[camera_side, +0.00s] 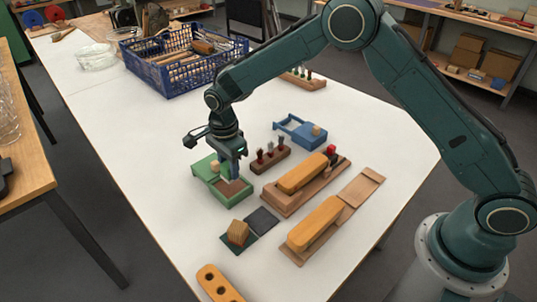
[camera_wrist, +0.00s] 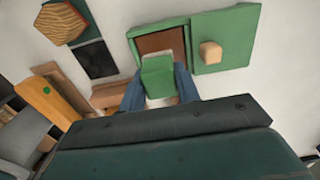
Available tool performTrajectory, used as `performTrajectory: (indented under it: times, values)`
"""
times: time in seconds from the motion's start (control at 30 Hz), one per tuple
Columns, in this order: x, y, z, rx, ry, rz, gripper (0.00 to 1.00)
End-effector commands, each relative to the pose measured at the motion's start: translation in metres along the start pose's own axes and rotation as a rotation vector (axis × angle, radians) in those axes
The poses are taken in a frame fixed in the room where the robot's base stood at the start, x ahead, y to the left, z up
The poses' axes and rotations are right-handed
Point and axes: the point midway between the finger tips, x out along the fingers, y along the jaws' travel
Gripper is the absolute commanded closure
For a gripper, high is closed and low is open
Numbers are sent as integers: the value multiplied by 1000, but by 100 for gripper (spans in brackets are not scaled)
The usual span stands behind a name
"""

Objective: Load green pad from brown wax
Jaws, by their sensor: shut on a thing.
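The green box (camera_side: 232,205) stands open on the white table, with flat brown wax (camera_side: 228,188) inside it. Its green lid (camera_side: 206,167) with a wooden knob lies beside it, and also shows in the wrist view (camera_wrist: 228,32). My gripper (camera_side: 233,178) is over the box, fingers pointing down. In the wrist view its blue fingers (camera_wrist: 159,88) are shut on the green pad (camera_wrist: 157,72). The pad covers part of the brown wax (camera_wrist: 163,41) in that view. I cannot tell whether the pad touches the wax.
A rack of several small upright tools (camera_side: 269,157) and a blue box (camera_side: 299,133) stand to the right. Wooden brush bodies (camera_side: 302,173) lie nearer my base. A wooden block (camera_side: 238,232) and dark pad (camera_side: 263,219) are in front. A blue crate (camera_side: 175,77) stands behind.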

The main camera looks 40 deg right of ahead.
Motion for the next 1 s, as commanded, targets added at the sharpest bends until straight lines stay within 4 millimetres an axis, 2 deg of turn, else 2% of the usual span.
performTrajectory:
  times: [0.2, 0.4, 1.0]
  values:
    - [16, 0, 0, 0, 0, 1, 86]
    - [23, 0, 0, 0, -1, -1, 86]
    - [24, 0, 0, 0, 0, -1, 86]
